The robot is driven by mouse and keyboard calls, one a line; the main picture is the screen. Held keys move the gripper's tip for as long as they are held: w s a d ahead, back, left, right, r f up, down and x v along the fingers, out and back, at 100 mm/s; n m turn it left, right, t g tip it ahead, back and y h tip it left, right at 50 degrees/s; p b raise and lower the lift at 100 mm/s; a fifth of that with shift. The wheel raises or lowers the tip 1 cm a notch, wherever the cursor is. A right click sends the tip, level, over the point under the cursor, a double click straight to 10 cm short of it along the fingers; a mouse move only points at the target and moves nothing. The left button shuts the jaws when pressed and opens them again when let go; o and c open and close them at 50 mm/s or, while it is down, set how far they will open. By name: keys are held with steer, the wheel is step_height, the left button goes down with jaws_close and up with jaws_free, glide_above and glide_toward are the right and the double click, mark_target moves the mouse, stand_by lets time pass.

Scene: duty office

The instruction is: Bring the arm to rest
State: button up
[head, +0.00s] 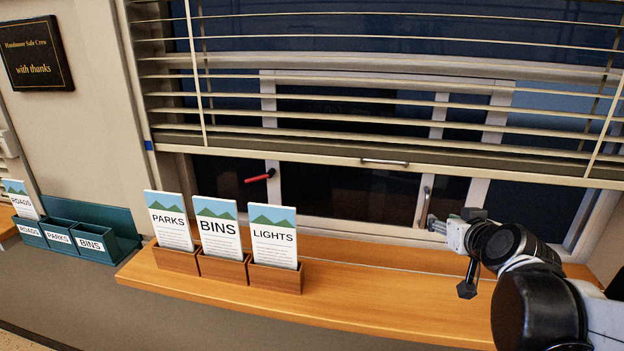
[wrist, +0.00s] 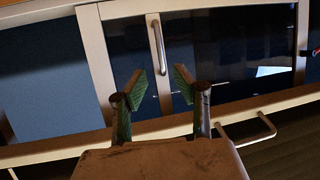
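My gripper (head: 434,223) is at the right in the head view, above the wooden sill and in front of the window, its fingers pointing left. In the wrist view my gripper (wrist: 160,84) has its two green-padded fingers apart with nothing held between them. A pale window handle (head: 424,205) is close to the fingertips. It shows beyond the fingers in the wrist view (wrist: 158,45), outside their grip; the exact gap cannot be told. My arm reaches in from the lower right.
A partly raised blind with a bar handle (head: 384,162) hangs above. A red window handle (head: 260,177) is further left. Wooden holders with PARKS, BINS and LIGHTS leaflets (head: 220,230) stand on the sill (head: 350,300). A teal rack (head: 120,227) is at far left. The sill's middle is clear.

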steer(key=s+a+f+g+b, duration=0.1)
steer(key=s+a+f+g, duration=0.2)
steer(key=s+a, duration=0.3)
steer(key=s+a+f+n+g+y+b, duration=0.1)
steer(key=s+a+f+g, duration=0.2)
steer(key=s+a, duration=0.4)
steer(key=s+f, duration=0.1)
steer(key=s, duration=0.3)
steer(key=shift+s+a, duration=0.2)
steer(key=shift+s, duration=0.2)
stand_by(1.3)
